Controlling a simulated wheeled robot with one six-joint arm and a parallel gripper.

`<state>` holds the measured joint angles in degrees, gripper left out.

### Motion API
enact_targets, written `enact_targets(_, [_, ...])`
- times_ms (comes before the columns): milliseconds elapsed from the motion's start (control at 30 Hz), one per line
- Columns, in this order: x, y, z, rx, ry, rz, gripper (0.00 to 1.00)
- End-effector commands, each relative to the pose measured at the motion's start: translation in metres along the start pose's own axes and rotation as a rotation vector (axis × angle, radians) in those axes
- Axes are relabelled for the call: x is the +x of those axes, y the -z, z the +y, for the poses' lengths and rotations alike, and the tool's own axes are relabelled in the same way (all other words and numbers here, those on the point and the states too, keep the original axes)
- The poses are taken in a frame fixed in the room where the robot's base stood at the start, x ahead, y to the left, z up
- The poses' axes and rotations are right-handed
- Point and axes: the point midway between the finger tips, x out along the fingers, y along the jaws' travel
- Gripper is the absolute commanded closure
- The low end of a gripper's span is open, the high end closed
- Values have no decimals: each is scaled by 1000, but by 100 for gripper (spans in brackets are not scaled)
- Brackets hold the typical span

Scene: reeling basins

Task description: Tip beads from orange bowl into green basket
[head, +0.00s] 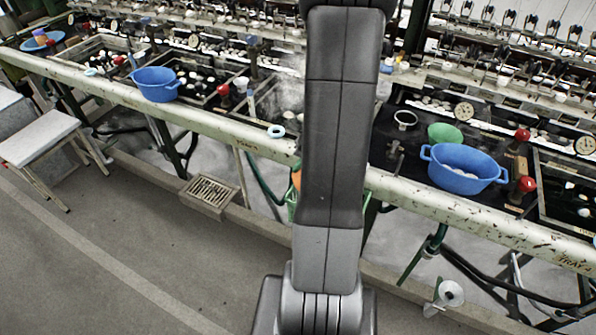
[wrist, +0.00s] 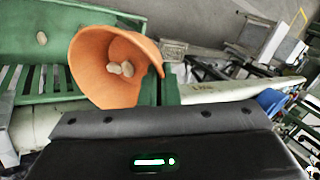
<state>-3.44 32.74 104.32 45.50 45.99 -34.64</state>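The orange bowl (wrist: 92,62) is close in front of my gripper (wrist: 150,115) in the wrist view, its mouth facing the camera. A few pale beads (wrist: 122,69) lie inside it. The green basket (wrist: 50,30), with slatted sides, is behind and left of the bowl.
A long pale rail (head: 225,135) fronts the reeling basins. A blue pot with pale contents (head: 462,170) and a green bowl (head: 444,133) stand right of my arm. Another blue pot (head: 156,85) stands left. A floor drain box (head: 208,193) and a stool (head: 40,140) are on the floor.

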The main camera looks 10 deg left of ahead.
Motion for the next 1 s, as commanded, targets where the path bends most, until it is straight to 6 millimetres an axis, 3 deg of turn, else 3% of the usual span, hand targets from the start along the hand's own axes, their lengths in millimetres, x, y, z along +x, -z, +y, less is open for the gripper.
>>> enact_targets(1000, [-31,-6,53,33,664,103,100])
